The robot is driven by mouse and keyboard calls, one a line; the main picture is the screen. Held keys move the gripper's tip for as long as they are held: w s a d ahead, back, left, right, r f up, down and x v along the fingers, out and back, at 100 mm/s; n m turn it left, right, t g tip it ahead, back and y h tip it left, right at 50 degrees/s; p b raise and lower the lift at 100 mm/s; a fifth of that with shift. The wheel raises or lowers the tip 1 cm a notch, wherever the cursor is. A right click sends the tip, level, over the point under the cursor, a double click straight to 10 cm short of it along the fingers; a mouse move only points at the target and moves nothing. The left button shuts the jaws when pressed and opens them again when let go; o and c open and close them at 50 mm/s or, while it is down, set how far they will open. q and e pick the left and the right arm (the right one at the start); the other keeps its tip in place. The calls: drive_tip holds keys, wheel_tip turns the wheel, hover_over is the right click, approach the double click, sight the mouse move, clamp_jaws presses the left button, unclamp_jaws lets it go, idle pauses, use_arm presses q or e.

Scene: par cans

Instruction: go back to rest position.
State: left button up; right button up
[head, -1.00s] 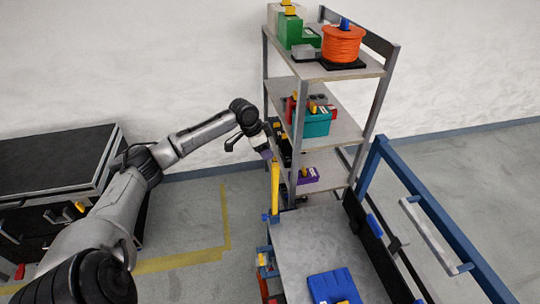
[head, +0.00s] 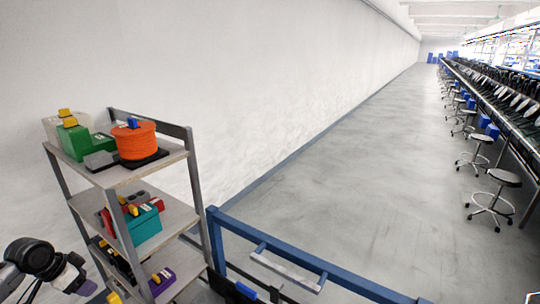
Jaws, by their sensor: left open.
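My left gripper (head: 82,284) shows at the lower left edge of the head view, beside the left side of the shelf rack (head: 120,178). Its jaws are small and partly cut off by the frame, but it is open and I see nothing held in it. My right gripper is out of view.
The rack carries an orange spool (head: 136,142), a green box (head: 74,140), a teal box (head: 143,226) and a purple box (head: 160,284). A blue rail frame (head: 300,262) stands right of it. Open floor (head: 360,170) stretches back, with stools (head: 492,205) along the right.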

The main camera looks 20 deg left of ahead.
use_arm(q)
drive_tip(key=s+d+f+m+t+y, duration=0.1)
drive_tip(key=d+f+t+y, duration=0.15)
drive_tip(key=d, duration=0.75)
drive_tip(key=s+d+f+t+y, duration=0.15)
drive_tip(key=d+y, duration=0.25)
drive_tip(key=d, duration=0.5)
drive_tip(key=s+d+f+n+g+h, duration=0.1)
drive_tip(key=s+d+f+g+h, duration=0.1)
drive_tip(key=s+d+f, duration=0.45)
drive_tip(key=s+d+f+n+g+h, duration=0.1)
drive_tip(key=s+d+f+h, duration=0.15)
drive_tip(key=s+d, duration=0.55)
drive_tip(key=s+d+f+g+h, duration=0.1)
drive_tip(key=s+d+f+g, duration=0.1)
drive_tip(key=s+d+f, duration=0.55)
wheel_tip(320, 180, up, 30)
drive_tip(key=s+a+p, duration=0.1)
drive_tip(key=p, duration=2.6)
drive_tip(key=shift+a+p, duration=0.25)
drive_tip(key=shift+p, duration=0.1)
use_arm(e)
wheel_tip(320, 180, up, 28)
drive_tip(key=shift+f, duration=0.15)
